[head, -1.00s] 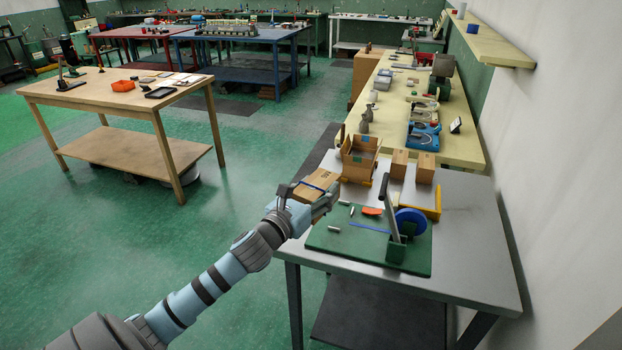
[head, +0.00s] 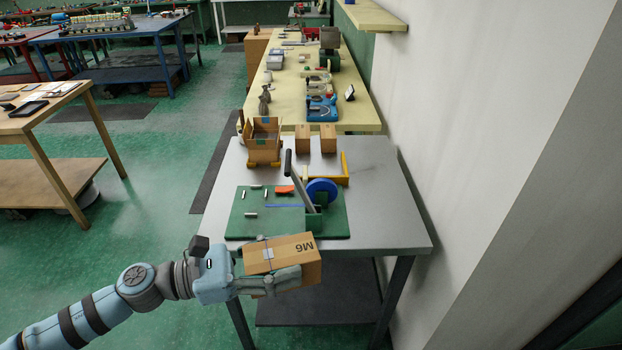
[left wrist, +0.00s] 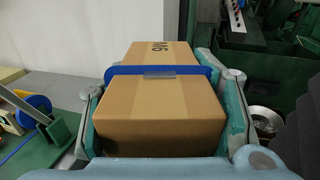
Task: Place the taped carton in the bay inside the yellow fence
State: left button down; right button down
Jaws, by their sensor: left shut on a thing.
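My left gripper (head: 262,270) is shut on a brown taped carton (head: 290,252) marked M6. It holds the carton in the air by the near edge of the grey table, in front of the green board. In the left wrist view the carton (left wrist: 160,105) sits between both fingers, with a blue band across it. A yellow fence (head: 345,165) stands on the table farther back, partly hidden by the blue wheel and lever. Two small brown cartons, one on the left (head: 302,138) and one on the right (head: 328,138), stand behind the fence. My right gripper is out of view.
A green board (head: 238,212) carries small metal pins, an upright dark lever (head: 300,180) and a blue wheel (head: 322,190). An open brown box (head: 264,150) stands at the table's back left. The grey table's right side (head: 385,205) is clear.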

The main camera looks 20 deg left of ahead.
aim_at(320, 165)
jog(key=z, duration=3.15)
jog(key=k, duration=1.75)
jog(key=u, duration=1.85)
jog(key=i, duration=1)
jog(key=z, duration=0.05)
